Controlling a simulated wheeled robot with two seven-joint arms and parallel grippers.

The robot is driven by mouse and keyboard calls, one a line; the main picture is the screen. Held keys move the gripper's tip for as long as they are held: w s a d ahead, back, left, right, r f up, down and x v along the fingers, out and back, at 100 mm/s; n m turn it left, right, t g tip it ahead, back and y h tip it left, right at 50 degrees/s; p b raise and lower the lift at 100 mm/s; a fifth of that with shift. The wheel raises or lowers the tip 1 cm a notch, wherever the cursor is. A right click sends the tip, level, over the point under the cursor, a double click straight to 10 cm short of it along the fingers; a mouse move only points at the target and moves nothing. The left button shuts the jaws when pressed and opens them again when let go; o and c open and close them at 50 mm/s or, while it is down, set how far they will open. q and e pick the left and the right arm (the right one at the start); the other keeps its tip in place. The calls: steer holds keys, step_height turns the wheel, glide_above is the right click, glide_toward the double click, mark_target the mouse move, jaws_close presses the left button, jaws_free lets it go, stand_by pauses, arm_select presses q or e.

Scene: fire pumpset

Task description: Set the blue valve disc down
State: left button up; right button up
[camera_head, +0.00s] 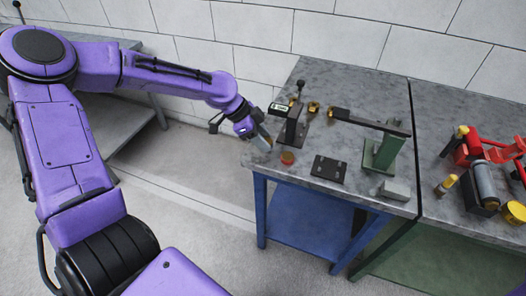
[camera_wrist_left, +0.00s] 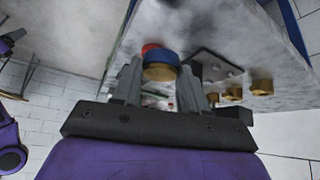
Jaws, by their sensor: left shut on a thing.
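My left gripper (camera_head: 264,141) is low over the near left corner of the grey tabletop (camera_head: 318,95). In the left wrist view its two fingers (camera_wrist_left: 160,88) are shut on the blue valve disc (camera_wrist_left: 161,57), which has a brass-coloured face below the blue band. In the head view the held disc is too small to make out. A red-orange disc (camera_head: 287,157) lies on the tabletop just right of the gripper; a red edge (camera_wrist_left: 150,47) shows behind the blue disc in the wrist view. I cannot tell whether the blue disc touches the table. My right gripper is not in view.
A dark stand with a small display (camera_head: 282,107) rises close beside the gripper. Brass parts (camera_head: 313,106), a black plate (camera_head: 330,169) and a green press (camera_head: 382,152) stand further right. Red equipment (camera_head: 475,145) occupies the second table. Bare tabletop shows between these items.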

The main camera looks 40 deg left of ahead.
mark_target(269, 153)
arm_select(q)
steer(key=shift+w+a+f, duration=0.3)
steer(key=shift+w+f, duration=0.3)
steer(key=shift+f, duration=0.1)
steer(key=shift+a+f, duration=0.15)
steer(key=shift+f, duration=0.05)
step_height(269, 153, down, 3)
steer(key=shift+a+p, duration=0.15)
steer(key=shift+p, duration=0.3)
steer(key=shift+w+f, duration=0.2)
steer(key=shift+f, duration=0.05)
steer(key=shift+s+f, duration=0.1)
steer(key=shift+s, duration=0.05)
steer(key=o, duration=1.2)
